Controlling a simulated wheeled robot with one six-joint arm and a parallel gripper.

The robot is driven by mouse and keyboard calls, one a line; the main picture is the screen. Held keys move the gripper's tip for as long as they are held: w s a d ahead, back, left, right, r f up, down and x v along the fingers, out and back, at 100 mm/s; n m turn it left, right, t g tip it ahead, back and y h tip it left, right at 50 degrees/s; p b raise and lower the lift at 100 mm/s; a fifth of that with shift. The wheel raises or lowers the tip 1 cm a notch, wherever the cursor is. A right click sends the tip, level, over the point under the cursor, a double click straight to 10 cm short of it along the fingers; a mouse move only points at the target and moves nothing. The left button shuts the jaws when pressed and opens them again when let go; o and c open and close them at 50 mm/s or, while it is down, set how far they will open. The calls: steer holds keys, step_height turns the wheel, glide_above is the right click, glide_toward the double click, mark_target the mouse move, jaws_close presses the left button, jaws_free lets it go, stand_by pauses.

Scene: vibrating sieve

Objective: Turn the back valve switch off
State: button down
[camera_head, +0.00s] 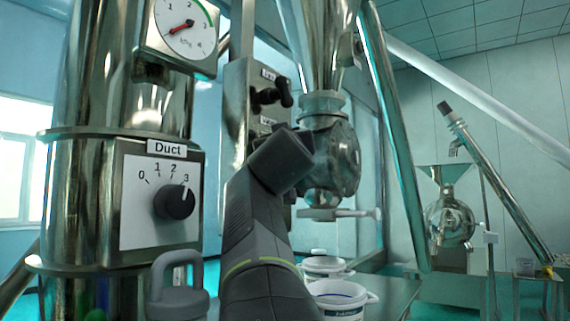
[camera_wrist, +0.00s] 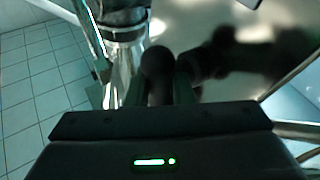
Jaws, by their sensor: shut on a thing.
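A metal panel (camera_head: 236,105) stands at the centre. A black switch (camera_head: 270,97) with a knobbed lever sits on it, and a second label shows just below. My arm's dark end hides what is under that label and also hides my fingers in the head view. In the wrist view, my gripper (camera_wrist: 170,88) is shut on a black switch handle (camera_wrist: 157,60), whose round knob shows at the fingertips. I cannot tell which valve this handle belongs to or read its setting.
A Duct dial box (camera_head: 160,202) on a metal column stands left of my arm. A steel hopper with a round valve body (camera_head: 335,158) is right of the panel. White tubs (camera_head: 340,298) stand below. A slanted steel pipe (camera_head: 398,150) runs down at right.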

steer(key=shift+f+n+t+y+b, duration=0.1)
steer(key=shift+n+t+y+b, duration=0.5)
steer(key=shift+b, duration=1)
steer(key=shift+n, duration=0.3)
steer(key=shift+r+t+b, duration=0.25)
steer(key=shift+t+b, duration=0.05)
steer(key=shift+b, duration=0.2)
steer(key=c, duration=1.3)
jaws_free()
steer(key=shift+f, duration=0.1)
